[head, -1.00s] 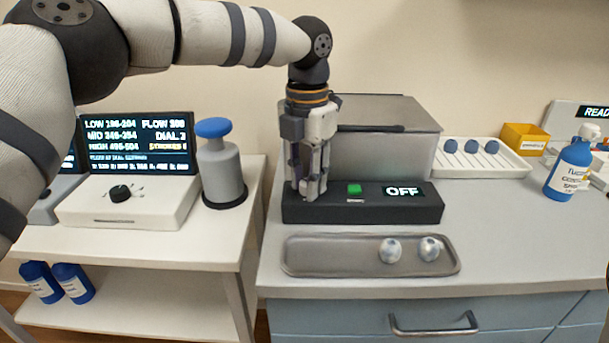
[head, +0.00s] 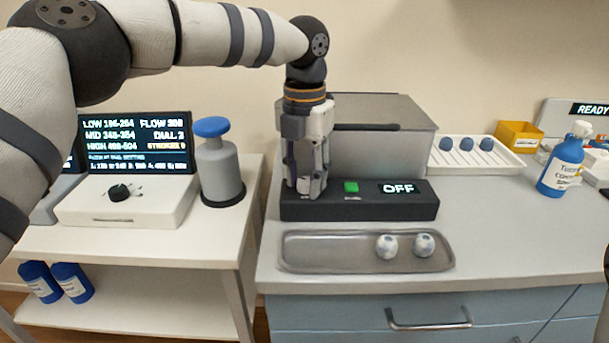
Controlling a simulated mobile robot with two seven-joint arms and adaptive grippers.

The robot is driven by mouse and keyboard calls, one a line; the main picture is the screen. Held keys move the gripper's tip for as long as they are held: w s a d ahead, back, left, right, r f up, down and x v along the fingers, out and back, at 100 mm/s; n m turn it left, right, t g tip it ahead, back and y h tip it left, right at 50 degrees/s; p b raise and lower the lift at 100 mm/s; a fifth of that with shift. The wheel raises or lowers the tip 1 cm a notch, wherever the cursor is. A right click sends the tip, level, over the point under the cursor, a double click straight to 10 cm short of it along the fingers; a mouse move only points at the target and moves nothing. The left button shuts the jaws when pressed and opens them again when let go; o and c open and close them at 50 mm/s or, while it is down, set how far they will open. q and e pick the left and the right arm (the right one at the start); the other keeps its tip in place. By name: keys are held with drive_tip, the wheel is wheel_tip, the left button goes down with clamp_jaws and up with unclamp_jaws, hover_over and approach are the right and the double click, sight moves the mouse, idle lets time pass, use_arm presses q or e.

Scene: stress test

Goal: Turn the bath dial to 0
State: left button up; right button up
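The bath control is a black panel (head: 358,208) with a green button (head: 351,187) and a display (head: 398,188) reading OFF. It stands along the front of a grey metal bath with a lid (head: 385,113). My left gripper (head: 305,193) points straight down over the panel's left end. Its fingers are apart with a gap between them, and their tips are at or just above the panel top. I cannot tell whether the fingers touch a dial. My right gripper is not in view.
A tray (head: 335,252) with two pale balls lies in front of the panel. Left, on a separate table, stand a white box with a black knob (head: 119,193), a screen (head: 138,143) and a blue-topped pump bottle (head: 219,170). A white rack (head: 508,163) and blue bottle (head: 562,167) stand right.

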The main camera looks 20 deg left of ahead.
sight(304, 180)
use_arm(q)
wheel_tip(304, 180, up, 12)
idle(0.5)
